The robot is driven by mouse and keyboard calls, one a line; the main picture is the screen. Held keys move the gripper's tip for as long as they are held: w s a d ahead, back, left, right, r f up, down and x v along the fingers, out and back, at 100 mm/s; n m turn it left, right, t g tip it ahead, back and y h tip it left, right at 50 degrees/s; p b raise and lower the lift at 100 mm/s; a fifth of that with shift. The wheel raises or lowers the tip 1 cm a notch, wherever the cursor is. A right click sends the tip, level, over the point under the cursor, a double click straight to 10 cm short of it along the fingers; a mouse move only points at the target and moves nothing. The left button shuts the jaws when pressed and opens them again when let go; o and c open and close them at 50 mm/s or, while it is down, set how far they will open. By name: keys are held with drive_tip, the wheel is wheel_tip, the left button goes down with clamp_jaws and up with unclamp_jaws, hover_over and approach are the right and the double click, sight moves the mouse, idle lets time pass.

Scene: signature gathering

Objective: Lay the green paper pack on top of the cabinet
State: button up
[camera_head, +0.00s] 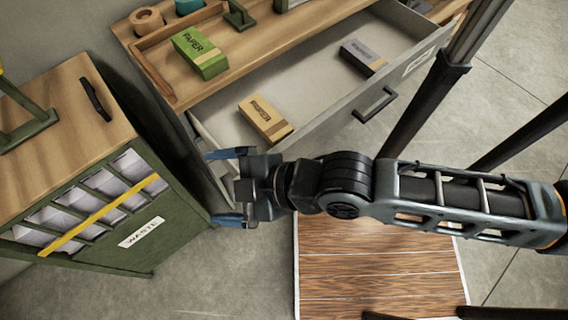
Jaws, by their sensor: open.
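The green paper pack (200,54), marked PAPER, lies on the wooden top of the cabinet (233,73), near its left end. The cabinet's drawer (317,86) is pulled open. A yellow paper pack (265,119) and a dark grey pack (362,57) lie inside the drawer. My gripper (228,187) is open and empty, its blue-tipped fingers spread apart. In the picture it is left of and below the drawer, between the drawer and the waste cabinet. It is apart from the green pack.
A green waste cabinet (92,258) with a wooden top stands at left, a black handle (96,101) on it. A tape roll (146,20) and a teal item (188,6) sit at the back of the cabinet top. Black posts (427,98) rise at right. A wooden board (375,275) lies below my arm.

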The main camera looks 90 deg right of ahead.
drive_tip(key=s+r+m+t+y, duration=0.2)
drive_tip(key=s+r+m, duration=0.2)
drive_tip(key=s+r, duration=0.3)
drive_tip(key=s, duration=0.3)
drive_tip(key=shift+a+r+t, duration=0.25)
drive_tip(key=shift+a+t, duration=0.05)
drive_tip(key=shift+c, duration=0.2)
